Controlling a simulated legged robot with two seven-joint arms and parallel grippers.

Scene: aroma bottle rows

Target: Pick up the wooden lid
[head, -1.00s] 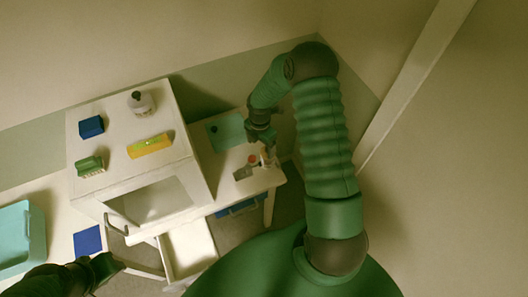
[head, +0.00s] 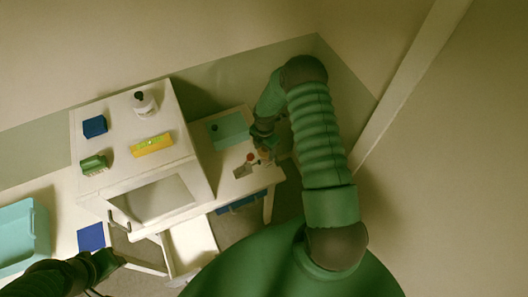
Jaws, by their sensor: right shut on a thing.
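My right gripper (head: 263,148) is over the small side table (head: 228,188), by a group of small items near its right edge. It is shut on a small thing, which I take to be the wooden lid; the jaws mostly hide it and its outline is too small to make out. A small red-topped item (head: 251,157) stands just left of the jaws, and a pale bottle-like item is partly hidden beneath them. My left gripper (head: 107,263) is at the lower left, in front of the white cabinet, too dark to show its jaws.
The white cabinet (head: 140,190) carries a white bottle (head: 144,103), a blue box (head: 94,126), a green brush-like item (head: 93,164) and a yellow level (head: 152,145). A teal mat (head: 229,129) lies behind. A teal bin (head: 20,235) stands left.

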